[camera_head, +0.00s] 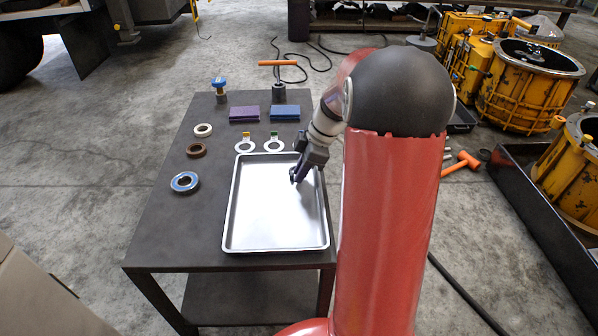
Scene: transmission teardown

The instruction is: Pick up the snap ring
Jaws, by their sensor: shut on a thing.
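My gripper (297,177) points down over the upper right part of the metal tray (270,247). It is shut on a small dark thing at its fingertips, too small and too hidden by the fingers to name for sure. I cannot make out a separate snap ring, so the held thing may be it. I cannot tell whether the fingertips touch the tray floor.
The dark table (160,230) also bears a blue-and-silver ring (185,182), a brown ring (196,150), a white ring (203,130) and two tabbed rings. Purple (244,114) and blue (284,113) blocks and an orange-handled tool (278,64) stand behind. Most of the tray is bare.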

